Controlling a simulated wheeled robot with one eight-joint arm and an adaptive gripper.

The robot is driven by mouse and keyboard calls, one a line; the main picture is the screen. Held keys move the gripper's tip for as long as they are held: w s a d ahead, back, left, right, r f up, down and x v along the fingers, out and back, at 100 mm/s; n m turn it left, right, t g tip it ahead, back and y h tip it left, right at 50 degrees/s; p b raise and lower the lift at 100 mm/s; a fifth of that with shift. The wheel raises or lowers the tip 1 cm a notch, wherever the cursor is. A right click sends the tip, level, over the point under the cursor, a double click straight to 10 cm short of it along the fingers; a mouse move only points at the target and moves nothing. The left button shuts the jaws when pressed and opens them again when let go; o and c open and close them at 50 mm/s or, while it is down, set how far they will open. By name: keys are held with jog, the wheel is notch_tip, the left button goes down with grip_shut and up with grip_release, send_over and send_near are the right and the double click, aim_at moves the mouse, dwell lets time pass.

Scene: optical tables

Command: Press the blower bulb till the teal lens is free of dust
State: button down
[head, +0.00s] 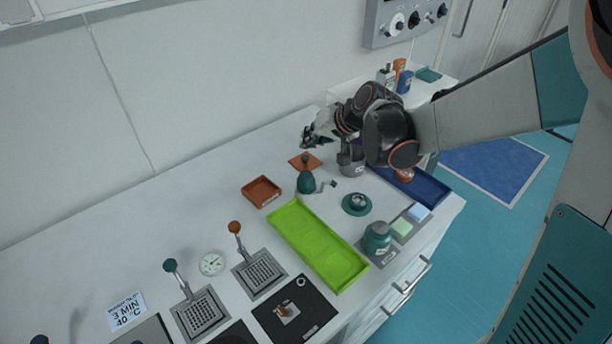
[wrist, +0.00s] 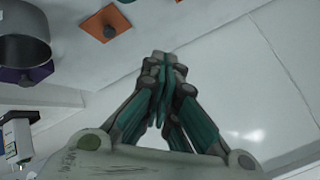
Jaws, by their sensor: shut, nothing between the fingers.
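The blower bulb (head: 306,182) is dark teal and stands upright on the white table, with a thin nozzle reaching right. A round teal piece with a grey centre (head: 357,204), which looks like the lens in its holder, sits to the right of the nozzle. Dust on it is too small to make out. My gripper (head: 309,137) is above the back of the table, behind and apart from the bulb. In the wrist view its fingers (wrist: 161,62) meet at the tips, with nothing between them. Bulb and lens are not recognisable in the wrist view.
An orange square with a dark knob (wrist: 106,22) lies near my gripper, as does a grey pot (wrist: 25,45). A brown tray (head: 262,191), a green tray (head: 318,246), a blue tray (head: 430,188) and a teal jar (head: 377,238) surround the bulb and lens. The wall is close behind.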

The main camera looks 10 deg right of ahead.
aim_at(309, 173)
jog(key=shift+f+b, duration=2.7)
jog(key=shift+f, duration=1.2)
jog(key=shift+f, duration=0.15)
jog(key=shift+f+b, duration=0.3)
jog(key=shift+b, duration=0.05)
jog(key=shift+f+b, duration=0.65)
jog(key=shift+f, duration=0.2)
jog(key=shift+r, duration=0.1)
jog(key=shift+r+p, duration=0.95)
jog(key=shift+r, duration=0.25)
jog(key=shift+r, duration=0.1)
jog(key=shift+r+p, duration=1.9)
jog(key=shift+r, duration=0.5)
